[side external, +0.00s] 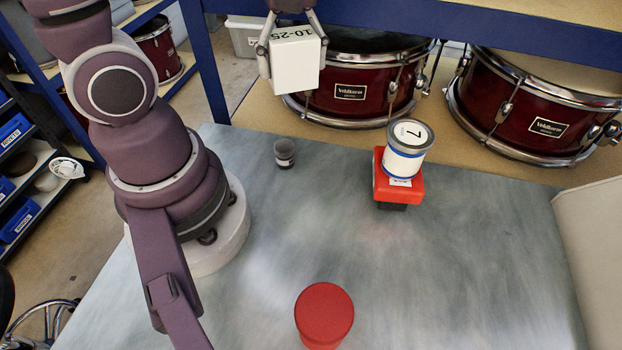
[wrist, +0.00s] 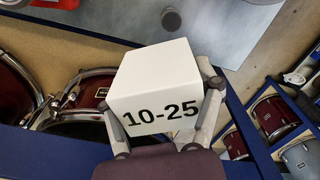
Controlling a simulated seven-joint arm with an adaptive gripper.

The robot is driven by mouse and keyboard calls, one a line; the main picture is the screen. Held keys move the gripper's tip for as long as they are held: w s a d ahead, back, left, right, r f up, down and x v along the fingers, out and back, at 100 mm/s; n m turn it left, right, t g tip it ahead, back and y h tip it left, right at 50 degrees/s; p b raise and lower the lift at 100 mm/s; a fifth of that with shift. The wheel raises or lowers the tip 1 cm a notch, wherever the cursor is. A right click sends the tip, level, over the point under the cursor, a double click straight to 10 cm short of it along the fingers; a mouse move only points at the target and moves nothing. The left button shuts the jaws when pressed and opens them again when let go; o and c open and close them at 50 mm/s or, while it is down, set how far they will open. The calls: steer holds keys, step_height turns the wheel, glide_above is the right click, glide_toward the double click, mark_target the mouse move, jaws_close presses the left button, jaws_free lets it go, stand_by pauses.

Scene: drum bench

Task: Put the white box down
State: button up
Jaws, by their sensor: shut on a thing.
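A white box (side external: 295,65) marked "10-25" is held high in the air near the back edge of the bench, in front of the drums in the side view. My gripper (side external: 292,45) is shut on it, with one finger on each side. In the wrist view the white box (wrist: 158,85) fills the middle, and my gripper (wrist: 165,115) grips it from both sides. The box is clear of the bench top (side external: 240,290).
A white can marked "7" (side external: 404,165) stands on a red block (side external: 400,190) at the back right. A small grey cup (side external: 284,153) stands at the back left. A red round object (side external: 324,312) is at the front. The bench middle is clear. Dark red drums (side external: 350,92) sit on a shelf behind.

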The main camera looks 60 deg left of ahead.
steer(key=w+d+m, duration=0.2)
steer(key=d+m, duration=0.5)
steer(key=d, duration=0.5)
steer(key=m, duration=0.4)
glide_above(368, 260)
steer(key=shift+s+d+f, duration=0.1)
steer(key=shift+s+f, duration=0.05)
steer(key=shift+f, duration=0.2)
step_height(368, 260, down, 14)
steer(key=shift+f, duration=0.2)
steer(key=o, duration=1.3)
steer(key=shift+c, duration=0.2)
steer(key=shift+r, duration=0.1)
